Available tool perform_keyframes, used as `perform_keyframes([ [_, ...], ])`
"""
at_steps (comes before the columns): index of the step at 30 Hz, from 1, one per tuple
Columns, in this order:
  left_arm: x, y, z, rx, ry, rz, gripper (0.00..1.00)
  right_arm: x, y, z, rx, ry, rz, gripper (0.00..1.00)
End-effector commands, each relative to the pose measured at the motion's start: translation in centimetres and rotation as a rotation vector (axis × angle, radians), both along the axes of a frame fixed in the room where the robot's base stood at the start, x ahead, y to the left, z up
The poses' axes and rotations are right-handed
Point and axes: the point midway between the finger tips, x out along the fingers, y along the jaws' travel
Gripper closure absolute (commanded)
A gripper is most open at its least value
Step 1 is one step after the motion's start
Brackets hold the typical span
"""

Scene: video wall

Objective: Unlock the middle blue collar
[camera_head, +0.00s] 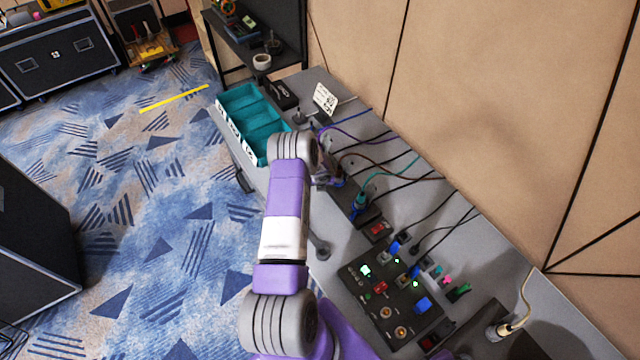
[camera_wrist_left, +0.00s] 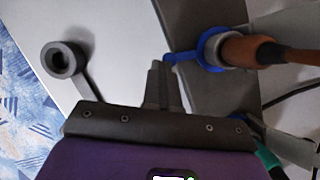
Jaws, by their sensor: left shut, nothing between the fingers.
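In the left wrist view a blue collar (camera_wrist_left: 210,47) sits around the base of a brown plug (camera_wrist_left: 250,50), with a short blue lever (camera_wrist_left: 181,57) sticking out to the left. My left gripper (camera_wrist_left: 160,70) is shut and empty; its fingertips are right at the lever's end, and I cannot tell whether they touch. In the head view the middle blue collar (camera_head: 338,183) is small, beside my left gripper (camera_head: 327,178), which is partly hidden by my wrist. Another blue collar (camera_head: 360,206) on the teal cable is nearer. My right gripper is not in view.
A grey table (camera_head: 470,260) runs along the wall, with a control panel (camera_head: 390,300) of buttons at its near part. Teal bins (camera_head: 253,103) stand at the far end. A grey ring-ended part (camera_wrist_left: 64,60) lies left of the fingers. Cables cross the table behind the plugs.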

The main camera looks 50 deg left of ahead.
Motion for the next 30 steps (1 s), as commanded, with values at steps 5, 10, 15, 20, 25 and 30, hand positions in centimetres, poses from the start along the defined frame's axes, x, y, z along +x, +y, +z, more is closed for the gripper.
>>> perform_keyframes([
  [5,1.1,-1.1,0.0,-0.015,-0.019,-0.017,1.0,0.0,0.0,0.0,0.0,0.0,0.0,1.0],
  [10,1.0,-1.0,0.2,-0.014,-0.02,-0.016,1.0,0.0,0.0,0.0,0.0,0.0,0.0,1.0],
  [15,0.4,-1.3,1.9,-0.008,-0.016,-0.015,1.0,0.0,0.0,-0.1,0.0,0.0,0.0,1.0],
  [20,-0.5,-1.9,4.4,-0.007,-0.016,-0.011,1.0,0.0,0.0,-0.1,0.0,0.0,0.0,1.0],
  [25,-1.2,-2.4,6.4,-0.005,-0.013,-0.007,1.0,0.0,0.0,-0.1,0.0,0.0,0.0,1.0],
  [30,-1.5,-2.7,7.2,-0.006,-0.011,-0.007,1.0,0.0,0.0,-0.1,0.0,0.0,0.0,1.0],
])
